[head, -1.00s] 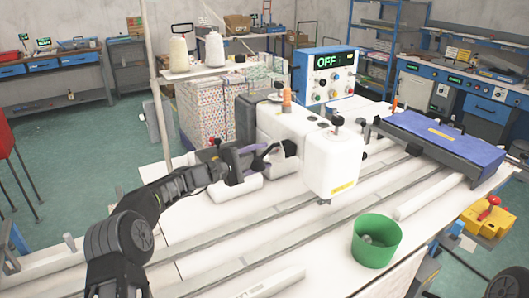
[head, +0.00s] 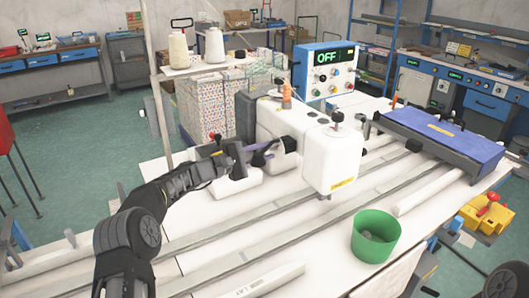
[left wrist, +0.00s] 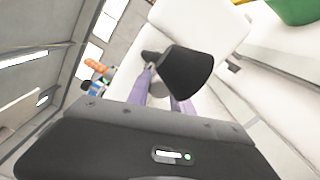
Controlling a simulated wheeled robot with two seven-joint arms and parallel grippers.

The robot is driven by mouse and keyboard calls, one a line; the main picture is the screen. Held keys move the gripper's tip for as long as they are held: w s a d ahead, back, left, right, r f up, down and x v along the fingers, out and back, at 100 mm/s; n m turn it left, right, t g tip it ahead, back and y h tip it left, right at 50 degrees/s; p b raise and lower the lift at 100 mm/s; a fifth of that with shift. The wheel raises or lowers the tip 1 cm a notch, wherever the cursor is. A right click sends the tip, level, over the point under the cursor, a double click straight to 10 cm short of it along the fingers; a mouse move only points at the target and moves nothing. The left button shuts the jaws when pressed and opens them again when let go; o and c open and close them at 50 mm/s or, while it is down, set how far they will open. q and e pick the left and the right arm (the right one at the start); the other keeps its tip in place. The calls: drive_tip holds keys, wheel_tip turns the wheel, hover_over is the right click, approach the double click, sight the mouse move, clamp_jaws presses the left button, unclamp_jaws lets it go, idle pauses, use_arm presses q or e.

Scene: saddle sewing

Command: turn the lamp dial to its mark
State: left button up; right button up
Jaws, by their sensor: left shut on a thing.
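A white sewing machine (head: 330,160) stands on the white table. A dark lamp (head: 289,145) sits at its left side; in the left wrist view it is a black flared body (left wrist: 188,75) with a small black dial (left wrist: 150,57) on a short neck. My left gripper (head: 268,152) reaches in from the left beside the lamp. In the left wrist view its purple fingers (left wrist: 160,88) are shut on the dial. The dial's mark cannot be made out. My right gripper is out of view.
A green bin (head: 376,240) stands on the table's front right. A blue control box (head: 325,75) reading OFF stands behind the machine. A purple-topped unit (head: 435,130) is at right. White rails run along the table, with free tabletop at front left.

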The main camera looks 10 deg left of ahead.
use_arm(q)
clamp_jaws()
drive_tip(key=shift+n+b, duration=0.35)
drive_tip(key=shift+n, duration=0.35)
drive_tip(key=o, duration=1.1)
unclamp_jaws()
drive_tip(key=shift+c, duration=0.2)
drive_tip(key=shift+s+a, duration=0.35)
drive_tip(key=shift+a, duration=0.1)
drive_tip(key=b+v, duration=0.2)
drive_tip(key=v, duration=0.4)
drive_tip(key=shift+s+a+b, duration=0.2)
drive_tip(key=shift+s+b, duration=0.15)
